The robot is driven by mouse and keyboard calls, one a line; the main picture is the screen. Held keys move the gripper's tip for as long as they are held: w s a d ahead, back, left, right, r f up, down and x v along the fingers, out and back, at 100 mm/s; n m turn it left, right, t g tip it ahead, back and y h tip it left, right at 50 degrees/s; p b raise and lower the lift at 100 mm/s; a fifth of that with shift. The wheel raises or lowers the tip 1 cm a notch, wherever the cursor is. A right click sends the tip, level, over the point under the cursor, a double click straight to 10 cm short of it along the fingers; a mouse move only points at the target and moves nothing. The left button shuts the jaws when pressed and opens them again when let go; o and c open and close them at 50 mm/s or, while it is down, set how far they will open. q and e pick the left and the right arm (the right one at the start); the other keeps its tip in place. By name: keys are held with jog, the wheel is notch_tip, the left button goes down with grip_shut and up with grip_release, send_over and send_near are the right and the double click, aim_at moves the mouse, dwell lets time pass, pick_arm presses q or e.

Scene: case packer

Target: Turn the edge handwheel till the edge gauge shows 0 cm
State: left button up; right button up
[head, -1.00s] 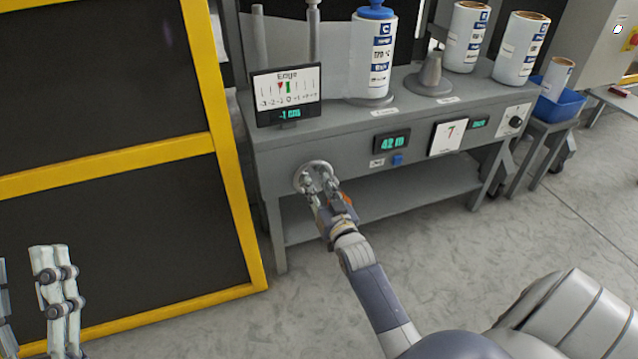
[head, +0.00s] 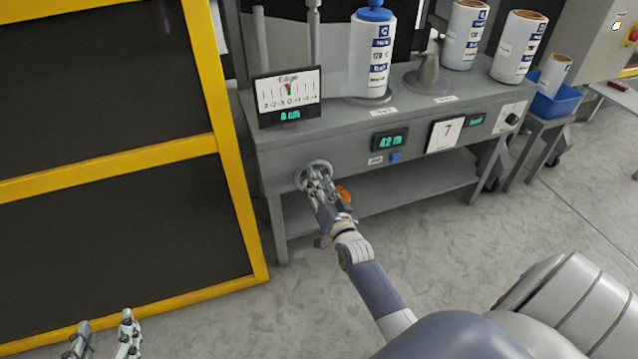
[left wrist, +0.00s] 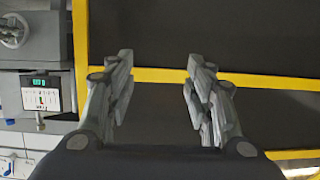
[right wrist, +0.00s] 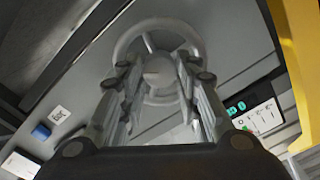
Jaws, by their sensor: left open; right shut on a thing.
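The edge handwheel (head: 311,170) is a round grey wheel on the front of the grey bench. My right gripper (head: 318,180) is shut on it. In the right wrist view the handwheel (right wrist: 160,35) shows its rim and spokes, with the fingers of my right gripper (right wrist: 155,85) on either side of its hub. The edge gauge (head: 288,92) stands on the bench above the wheel. Its green readout says 0 cm, and its red pointer sits by the green mark near the 0. My left gripper (head: 104,338) is open and empty; its spread fingers show in the left wrist view (left wrist: 158,90).
A yellow-framed dark panel (head: 235,170) stands left of the bench. The bench (head: 345,130) carries a 42 m display (head: 390,141), a blue button (head: 395,157) and white labelled rolls (head: 372,60). A blue bin (head: 560,103) stands at the right. Open floor lies in front.

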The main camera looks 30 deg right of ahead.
pick_arm(q)
jog(key=shift+s+a+f+g+y, duration=0.2)
jog(key=shift+s+f+g, duration=0.2)
jog(key=shift+f, duration=0.25)
jog(key=shift+s+a+f+g+y, duration=0.1)
jog(key=shift+s+a+f+g, duration=0.1)
jog(key=shift+s+f+g, duration=0.35)
pick_arm(e)
jog(key=shift+m, duration=0.6)
pick_arm(q)
jog(key=shift+w+f, duration=0.1)
jog(key=shift+w, duration=0.05)
pick_arm(e)
jog(key=o, duration=0.8)
jog(key=v, duration=1.2)
